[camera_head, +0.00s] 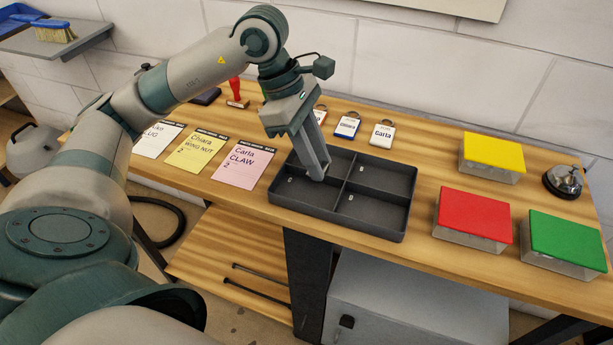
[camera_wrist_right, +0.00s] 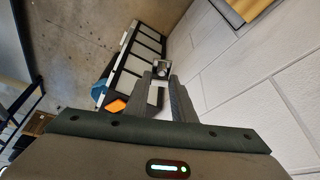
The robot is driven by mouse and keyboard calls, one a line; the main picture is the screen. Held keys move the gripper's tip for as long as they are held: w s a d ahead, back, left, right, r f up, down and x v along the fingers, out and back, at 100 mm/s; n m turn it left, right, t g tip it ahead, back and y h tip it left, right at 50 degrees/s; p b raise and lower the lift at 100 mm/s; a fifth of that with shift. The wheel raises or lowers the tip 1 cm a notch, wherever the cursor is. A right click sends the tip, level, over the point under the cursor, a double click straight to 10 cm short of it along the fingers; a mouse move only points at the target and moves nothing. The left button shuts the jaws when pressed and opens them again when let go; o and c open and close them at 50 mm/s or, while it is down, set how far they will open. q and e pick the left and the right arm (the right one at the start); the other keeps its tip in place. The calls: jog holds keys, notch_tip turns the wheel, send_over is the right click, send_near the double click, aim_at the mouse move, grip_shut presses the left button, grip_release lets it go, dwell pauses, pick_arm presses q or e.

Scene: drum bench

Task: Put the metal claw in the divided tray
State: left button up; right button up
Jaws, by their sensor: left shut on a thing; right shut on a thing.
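The dark divided tray (camera_head: 398,232) sits on the bench, split into compartments with small pale labels. My left gripper (camera_head: 318,174) points down into its back left compartment, fingers close together. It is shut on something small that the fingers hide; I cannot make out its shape. The metal claw is not clearly recognisable in either view. In the right wrist view, my right gripper (camera_wrist_right: 162,75) is shut on a small squarish grey piece (camera_wrist_right: 161,68) at its fingertips; I cannot tell whether this is the claw. My right arm is outside the head view.
Paper cards, including a pink claw card (camera_head: 245,166), lie left of the tray. Key tags (camera_head: 347,126) and a red stamp (camera_head: 236,92) are behind. Yellow (camera_head: 494,152), red (camera_head: 474,215) and green (camera_head: 567,240) lidded boxes and a bell (camera_head: 563,181) stand right.

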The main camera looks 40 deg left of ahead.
aim_at(314, 197)
pick_arm(q)
jog(key=shift+s+a+f, duration=0.3)
jog(key=shift+s+f, duration=0.05)
jog(key=shift+s, duration=0.15)
jog(key=shift+s+a+f, duration=0.3)
jog(key=shift+s, duration=0.2)
pick_arm(e)
jog(key=shift+s+r, duration=0.1)
jog(key=shift+r, duration=0.1)
pick_arm(q)
jog(key=shift+f, duration=0.1)
jog(key=shift+f+p, duration=0.55)
jog(key=shift+f, duration=1.3)
pick_arm(e)
jog(key=shift+r, duration=0.45)
pick_arm(q)
jog(key=shift+f, duration=0.1)
pick_arm(e)
jog(key=shift+f, duration=0.1)
